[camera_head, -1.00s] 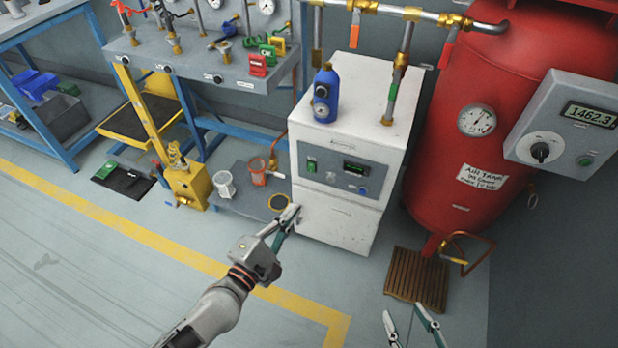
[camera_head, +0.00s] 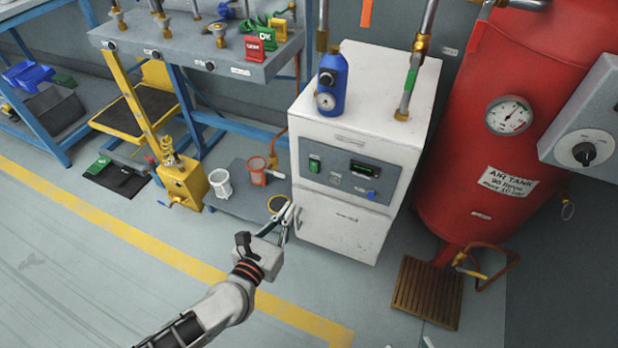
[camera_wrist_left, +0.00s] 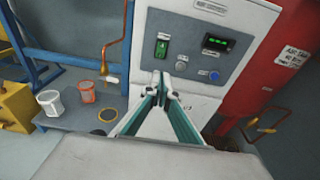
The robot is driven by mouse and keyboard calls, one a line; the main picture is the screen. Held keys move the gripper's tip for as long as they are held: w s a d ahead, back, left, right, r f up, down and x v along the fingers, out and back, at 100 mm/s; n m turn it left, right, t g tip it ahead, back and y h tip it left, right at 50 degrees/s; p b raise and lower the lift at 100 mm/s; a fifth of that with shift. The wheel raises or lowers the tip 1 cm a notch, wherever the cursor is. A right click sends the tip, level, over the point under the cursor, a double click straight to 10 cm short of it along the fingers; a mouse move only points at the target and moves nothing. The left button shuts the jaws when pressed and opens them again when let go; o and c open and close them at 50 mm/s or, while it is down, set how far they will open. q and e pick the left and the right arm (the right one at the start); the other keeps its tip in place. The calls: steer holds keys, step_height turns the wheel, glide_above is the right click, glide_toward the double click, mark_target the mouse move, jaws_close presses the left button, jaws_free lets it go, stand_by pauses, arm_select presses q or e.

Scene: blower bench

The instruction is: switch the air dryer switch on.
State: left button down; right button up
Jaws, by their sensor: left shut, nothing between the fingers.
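The air dryer is a white cabinet (camera_head: 340,228) with a grey front panel. Its green switch (camera_head: 314,164) sits at the panel's left, and also shows in the left wrist view (camera_wrist_left: 162,46). My left gripper (camera_head: 289,214) is shut and empty, in front of the cabinet's lower left side and below the switch. In the left wrist view its fingertips (camera_wrist_left: 168,78) meet just below the switch in the picture; I cannot tell the gap to the panel. Only a tip of my right gripper (camera_head: 428,342) shows at the bottom edge.
The panel also has a green-lit display (camera_head: 364,169) and a blue button (camera_head: 371,195). A blue bottle (camera_head: 332,82) and pipes stand on the dryer. A red air tank (camera_head: 490,150) is at right, and white (camera_head: 221,184) and orange (camera_head: 257,171) cups stand at left. Floor in front is open.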

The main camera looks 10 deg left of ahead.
mark_target(313, 171)
arm_select(q)
steer(key=x, duration=0.4)
steer(key=b+x, duration=0.1)
steer(key=x, duration=0.3)
steer(key=b+x, duration=0.1)
steer(key=x, duration=0.3)
steer(key=shift+w+f, duration=0.2)
steer(key=shift+f, duration=0.1)
steer(key=shift+w+d+b, duration=0.1)
steer(key=shift+w+b, duration=0.2)
steer(key=shift+w+d+r, duration=0.1)
steer(key=shift+w, duration=0.25)
arm_select(e)
steer(key=shift+w+a+r+m+t+y, duration=0.3)
steer(key=shift+w+a+r+m+t, duration=0.15)
steer(key=shift+a+r, duration=0.35)
steer(key=shift+a+f, duration=0.1)
